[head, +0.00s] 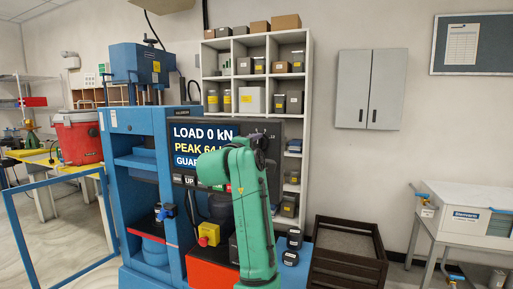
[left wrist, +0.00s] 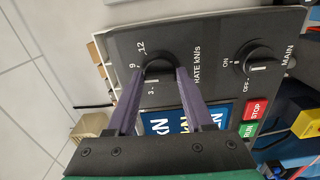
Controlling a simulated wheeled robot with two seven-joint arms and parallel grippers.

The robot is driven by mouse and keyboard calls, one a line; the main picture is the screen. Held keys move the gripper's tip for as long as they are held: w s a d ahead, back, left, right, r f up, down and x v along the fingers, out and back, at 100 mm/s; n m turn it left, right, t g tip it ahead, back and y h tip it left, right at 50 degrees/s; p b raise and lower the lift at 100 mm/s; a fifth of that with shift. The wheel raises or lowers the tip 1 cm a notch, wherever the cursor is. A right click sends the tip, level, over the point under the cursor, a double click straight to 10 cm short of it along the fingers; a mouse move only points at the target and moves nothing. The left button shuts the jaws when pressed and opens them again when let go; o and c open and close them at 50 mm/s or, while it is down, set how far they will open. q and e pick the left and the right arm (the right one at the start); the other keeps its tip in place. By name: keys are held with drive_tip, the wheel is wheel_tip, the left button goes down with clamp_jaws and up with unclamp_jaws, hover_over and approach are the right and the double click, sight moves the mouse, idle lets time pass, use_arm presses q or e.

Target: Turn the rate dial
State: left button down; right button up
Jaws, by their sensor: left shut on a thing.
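The rate dial (left wrist: 160,65) is a round black knob on the dark control panel (left wrist: 205,45), with "RATE kN/s" printed beside it. In the left wrist view, the marks 3, 9 and 12 show around it. A short pale mark shows on the side toward 3; the fingers partly hide the knob. My left gripper (left wrist: 161,71) is shut on the rate dial, one purple finger on each side. In the head view my green left arm (head: 255,220) rises in front of the panel and hides the dial. My right gripper is not in view.
The main switch (left wrist: 259,62) and the red STOP (left wrist: 254,108) and green RUN (left wrist: 248,129) buttons are near the dial. A yellow-housed button (head: 209,234) is below the screen (head: 200,141). A blue guard frame (head: 55,185) stands at left, a dark crate (head: 345,280) at right.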

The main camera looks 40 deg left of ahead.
use_arm(q)
drive_tip(key=m, duration=0.5)
drive_tip(key=shift+f+m, duration=0.3)
drive_tip(key=m, duration=0.5)
drive_tip(key=shift+a+f+m+b, duration=0.1)
drive_tip(key=shift+m+b, duration=0.2)
drive_tip(key=shift+b, duration=0.1)
drive_tip(key=shift+c, duration=1.4)
unclamp_jaws()
drive_tip(key=shift+s, duration=0.1)
